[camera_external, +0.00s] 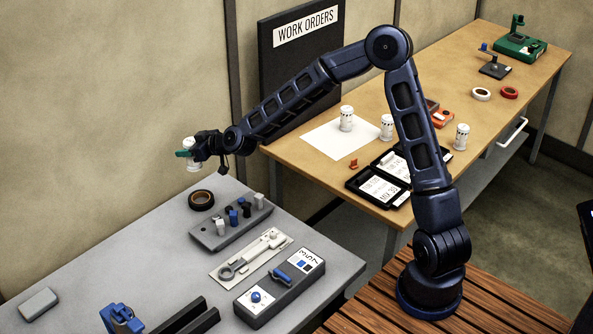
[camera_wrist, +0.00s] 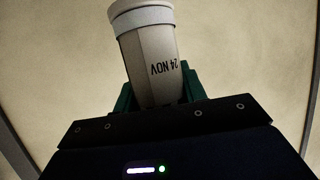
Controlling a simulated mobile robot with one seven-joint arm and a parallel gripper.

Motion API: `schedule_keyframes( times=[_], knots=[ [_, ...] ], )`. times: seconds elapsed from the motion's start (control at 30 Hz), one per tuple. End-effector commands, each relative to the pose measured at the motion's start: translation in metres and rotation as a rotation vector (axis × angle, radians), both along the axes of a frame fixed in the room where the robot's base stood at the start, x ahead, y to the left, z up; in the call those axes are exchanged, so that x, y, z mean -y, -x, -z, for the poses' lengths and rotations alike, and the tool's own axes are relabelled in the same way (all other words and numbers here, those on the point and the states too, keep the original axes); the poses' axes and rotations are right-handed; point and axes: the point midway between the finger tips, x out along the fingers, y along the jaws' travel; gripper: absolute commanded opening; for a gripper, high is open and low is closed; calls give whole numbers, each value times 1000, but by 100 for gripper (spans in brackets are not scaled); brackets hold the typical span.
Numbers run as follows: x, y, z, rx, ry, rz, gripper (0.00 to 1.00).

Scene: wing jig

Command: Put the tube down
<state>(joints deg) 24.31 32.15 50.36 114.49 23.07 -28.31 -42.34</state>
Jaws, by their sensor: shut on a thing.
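A white tube (camera_wrist: 148,60) fills the upper middle of the wrist view, with "24 NOV" printed upside down on its side and a paler band around its end. My gripper (camera_wrist: 155,92) is shut on it, with green fingers at its sides. In the external view the tube (camera_external: 191,152) is held in my gripper (camera_external: 186,154) at the left, above the back of the grey table (camera_external: 150,232) and apart from it.
A grey block (camera_external: 38,303) lies front left. Three white containers (camera_external: 346,118) stand on the wooden bench (camera_external: 285,150).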

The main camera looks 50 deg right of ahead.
Motion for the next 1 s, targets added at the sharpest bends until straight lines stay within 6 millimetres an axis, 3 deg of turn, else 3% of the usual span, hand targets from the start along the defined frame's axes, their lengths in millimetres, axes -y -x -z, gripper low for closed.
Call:
schedule_keyframes(
  times=[0.67,1.0],
  knots=[
    [-114,-1,16,-3,-6,-351,16],
    [-202,12,6,2,-1,-673,16]
  ],
)
